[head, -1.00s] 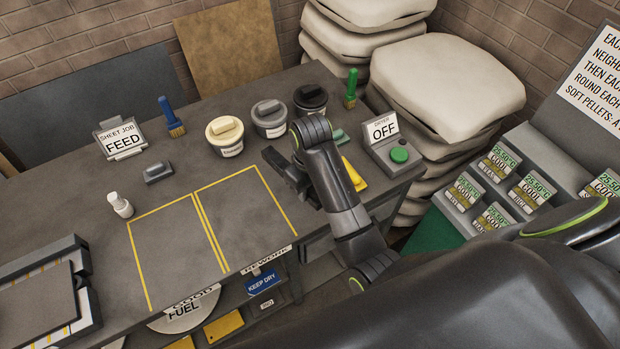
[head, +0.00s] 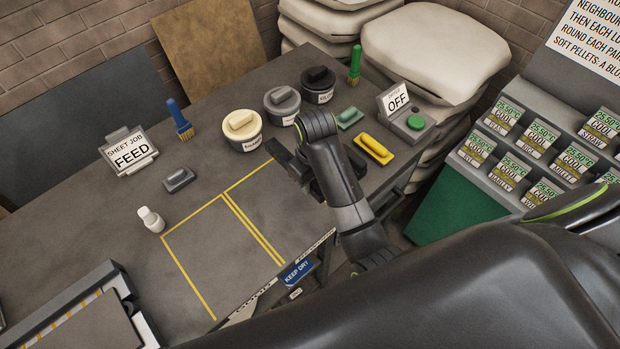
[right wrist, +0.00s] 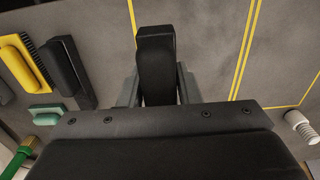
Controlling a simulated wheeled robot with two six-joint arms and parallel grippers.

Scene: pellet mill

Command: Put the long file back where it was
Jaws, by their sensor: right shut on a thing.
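A dark long block (right wrist: 70,70) lies beside a yellow block (head: 373,148) and a green block (head: 348,117) on the table, right of my gripper in the head view. My left gripper is not in view.
Three lidded tubs (head: 242,130) stand behind my gripper. The left yellow-outlined area (head: 210,255) is bare.

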